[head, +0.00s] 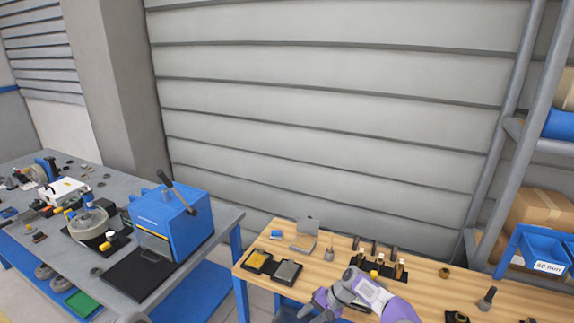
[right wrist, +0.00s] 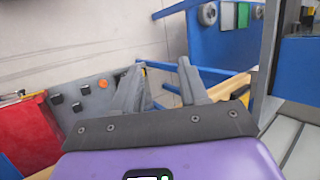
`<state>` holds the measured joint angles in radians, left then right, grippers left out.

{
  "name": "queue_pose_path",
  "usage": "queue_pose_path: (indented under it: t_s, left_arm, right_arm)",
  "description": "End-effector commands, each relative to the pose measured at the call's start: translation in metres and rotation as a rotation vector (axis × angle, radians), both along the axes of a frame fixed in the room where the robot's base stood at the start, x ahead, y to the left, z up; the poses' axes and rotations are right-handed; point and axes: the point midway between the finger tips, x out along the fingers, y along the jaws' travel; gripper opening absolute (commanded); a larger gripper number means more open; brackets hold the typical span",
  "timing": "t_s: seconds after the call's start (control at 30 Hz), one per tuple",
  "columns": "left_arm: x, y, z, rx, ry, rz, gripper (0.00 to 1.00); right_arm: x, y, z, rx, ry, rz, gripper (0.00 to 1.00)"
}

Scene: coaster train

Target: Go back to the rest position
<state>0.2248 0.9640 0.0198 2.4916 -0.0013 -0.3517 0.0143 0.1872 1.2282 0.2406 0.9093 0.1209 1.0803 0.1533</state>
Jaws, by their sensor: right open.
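My right arm comes in from the lower right of the head view, purple and grey, over the front of the wooden table (head: 345,255). Its gripper (head: 312,308) is low in that view, near the table's front edge. In the right wrist view the two grey fingers of the right gripper (right wrist: 160,78) stand apart, with nothing held between them. My left gripper does not show in either view.
A blue machine with a lever (head: 170,222) stands on the grey workbench (head: 222,222) at the left. Black and yellow trays (head: 257,262) and a row of small tools (head: 378,262) lie on the table. Blue bins (head: 541,258) stand at the right.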

Motion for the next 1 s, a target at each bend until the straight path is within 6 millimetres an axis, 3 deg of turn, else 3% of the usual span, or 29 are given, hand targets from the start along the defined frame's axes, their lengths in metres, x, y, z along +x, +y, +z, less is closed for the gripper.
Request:
queue_pose_path:
  t_s: [0.03, 0.2, 0.37, 0.5, 0.7, 0.8, 1.0]
  left_arm:
    - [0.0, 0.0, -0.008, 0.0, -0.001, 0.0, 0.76]
    - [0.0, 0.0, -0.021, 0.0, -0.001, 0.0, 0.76]
    - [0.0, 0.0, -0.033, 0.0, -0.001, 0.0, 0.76]
    - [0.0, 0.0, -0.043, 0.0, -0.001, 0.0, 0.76]
    - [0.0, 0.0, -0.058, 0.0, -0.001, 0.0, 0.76]
    - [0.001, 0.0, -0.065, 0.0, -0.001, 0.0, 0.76]
    - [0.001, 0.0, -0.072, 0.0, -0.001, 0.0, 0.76]
  right_arm:
    - [-0.012, 0.003, -0.024, -0.023, 0.005, 0.002, 0.44]
    - [-0.055, 0.008, -0.085, -0.097, -0.011, 0.0, 0.44]
    - [-0.108, 0.007, -0.134, -0.163, -0.026, 0.005, 0.44]
    - [-0.162, 0.002, -0.166, -0.215, -0.044, 0.014, 0.44]
    - [-0.247, -0.009, -0.193, -0.277, -0.069, 0.03, 0.44]
    - [-0.286, -0.014, -0.197, -0.299, -0.081, 0.035, 0.44]
    - [-0.336, -0.021, -0.193, -0.324, -0.101, 0.042, 0.44]
